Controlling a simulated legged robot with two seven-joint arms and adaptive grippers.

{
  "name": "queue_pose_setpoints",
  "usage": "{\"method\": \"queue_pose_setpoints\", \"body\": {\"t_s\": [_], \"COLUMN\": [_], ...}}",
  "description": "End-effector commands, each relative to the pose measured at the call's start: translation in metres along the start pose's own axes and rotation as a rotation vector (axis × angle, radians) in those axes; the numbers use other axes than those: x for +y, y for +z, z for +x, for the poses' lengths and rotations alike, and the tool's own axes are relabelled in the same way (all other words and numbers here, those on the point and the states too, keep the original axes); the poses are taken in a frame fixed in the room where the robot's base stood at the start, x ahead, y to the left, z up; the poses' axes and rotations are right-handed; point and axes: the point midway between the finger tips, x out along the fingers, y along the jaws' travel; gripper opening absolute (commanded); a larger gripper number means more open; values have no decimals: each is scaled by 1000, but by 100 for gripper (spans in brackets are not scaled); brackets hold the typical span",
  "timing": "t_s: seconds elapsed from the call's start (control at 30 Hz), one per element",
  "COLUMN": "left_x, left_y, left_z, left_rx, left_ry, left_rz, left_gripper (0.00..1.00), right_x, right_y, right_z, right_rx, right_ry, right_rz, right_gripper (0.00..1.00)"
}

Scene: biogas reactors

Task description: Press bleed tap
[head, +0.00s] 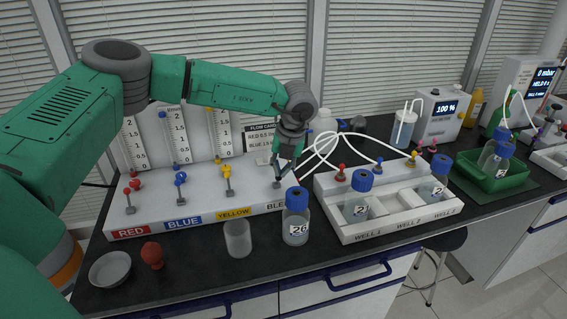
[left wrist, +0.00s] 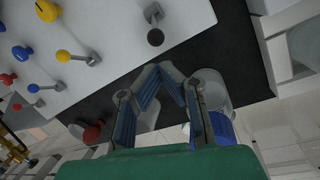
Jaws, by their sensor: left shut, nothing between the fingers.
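The white tap block (head: 200,208) stands on the black bench, with RED, BLUE, YELLOW and partly hidden BLEED labels along its front. The bleed tap (head: 277,184) is a small grey lever at the block's right end. In the left wrist view the bleed tap (left wrist: 155,37) shows a round dark grey knob on a bracket, ahead of the fingertips. My left gripper (head: 282,175) points down over this end, fingers together and empty. In the left wrist view the left gripper (left wrist: 160,68) is apart from the knob; in the head view I cannot tell the gap. My right gripper is not visible.
An empty beaker (head: 237,239) and a blue-capped bottle (head: 295,226) stand before the block. A grey dish (head: 110,269) and red bulb (head: 152,255) are at front left. A white well rack (head: 395,223) with bottles stands to the right; white tubes run behind it.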

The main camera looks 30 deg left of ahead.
Motion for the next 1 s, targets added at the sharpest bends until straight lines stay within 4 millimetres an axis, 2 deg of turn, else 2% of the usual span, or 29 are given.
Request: {"method": "queue_pose_setpoints", "body": {"t_s": [0.1,0.33,1.0], "left_x": [0,0,1], "left_y": [-1,0,2], "left_z": [23,49,52], "left_rx": [3,1,31], "left_ry": [2,0,-13], "left_rz": [0,0,3], "left_gripper": [0,0,0], "right_x": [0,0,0], "right_y": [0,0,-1], "right_z": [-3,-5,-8], "right_rx": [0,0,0], "right_ry": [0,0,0], "right_rz": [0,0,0], "right_gripper": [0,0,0]}}
